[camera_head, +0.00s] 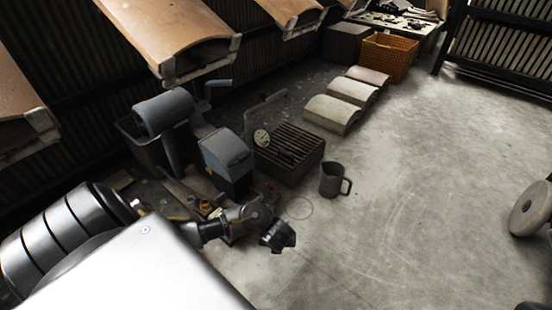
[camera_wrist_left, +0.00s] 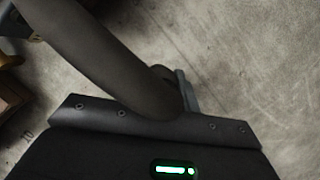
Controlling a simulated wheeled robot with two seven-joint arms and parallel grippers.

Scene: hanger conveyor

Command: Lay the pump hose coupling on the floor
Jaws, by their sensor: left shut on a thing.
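My left gripper (camera_head: 277,235) is low over the floor (camera_head: 400,210), in front of the pump-like machine with a blue-grey box (camera_head: 226,155). In the left wrist view, a thick dark curved tube (camera_wrist_left: 95,50), which appears to be the hose coupling, runs from the upper left to the gripper (camera_wrist_left: 178,98). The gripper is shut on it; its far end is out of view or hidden. In the head view the dark coupling cannot be clearly told from the dark wrist. Whether it touches the floor cannot be told. My right gripper is not in view.
A grey mug (camera_head: 331,182) and a slatted box (camera_head: 288,153) stand just beyond the left gripper. Curved slabs (camera_head: 331,114) and an orange crate (camera_head: 389,57) are farther back. A round disc (camera_head: 530,208) is at the right edge. Wide floor is clear between. Brown panels (camera_head: 168,32) hang above.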

